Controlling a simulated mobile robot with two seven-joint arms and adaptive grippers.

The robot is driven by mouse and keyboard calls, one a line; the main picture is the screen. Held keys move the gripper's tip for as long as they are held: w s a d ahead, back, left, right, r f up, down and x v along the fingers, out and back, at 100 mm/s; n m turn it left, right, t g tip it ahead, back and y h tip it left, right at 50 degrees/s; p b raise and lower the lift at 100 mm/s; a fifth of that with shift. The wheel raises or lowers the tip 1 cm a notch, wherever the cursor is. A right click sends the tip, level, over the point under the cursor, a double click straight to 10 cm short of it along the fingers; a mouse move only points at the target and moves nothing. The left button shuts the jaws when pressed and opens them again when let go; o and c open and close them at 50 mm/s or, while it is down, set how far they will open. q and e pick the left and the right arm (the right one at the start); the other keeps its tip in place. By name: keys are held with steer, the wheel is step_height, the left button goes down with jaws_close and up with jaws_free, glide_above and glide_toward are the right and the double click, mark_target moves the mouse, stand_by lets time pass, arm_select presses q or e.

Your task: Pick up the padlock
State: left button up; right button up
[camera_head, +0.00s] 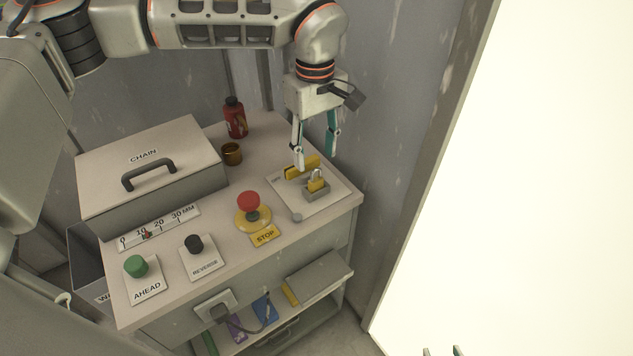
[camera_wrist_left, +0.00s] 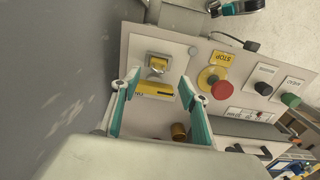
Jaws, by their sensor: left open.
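The padlock (camera_head: 316,183) is small, with a yellow body and a pale shackle. It sits upright in a small grey holder (camera_head: 316,194) on a pale plate at the right end of the console top. The padlock also shows in the left wrist view (camera_wrist_left: 157,66), beyond a yellow bar. My left gripper (camera_head: 316,158) is open and empty, pointing down above and behind the padlock. In the left wrist view its fingers (camera_wrist_left: 161,80) are spread to either side of the yellow bar. Only the fingertips of my right gripper (camera_head: 441,351) show at the bottom edge, apart.
The yellow bar (camera_head: 302,167) lies just behind the padlock. A red stop button (camera_head: 249,202) stands to its left. A dark red bottle (camera_head: 235,118) and amber cup (camera_head: 231,153) stand behind. The chain box (camera_head: 190,150) fills the back left. A wall rises behind the console.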

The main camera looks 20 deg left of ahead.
mark_target(316, 168)
arm_select(q)
steer(key=f, duration=0.5)
steer(key=shift+w+f, duration=0.25)
steer(key=shift+f, duration=0.1)
jaws_close()
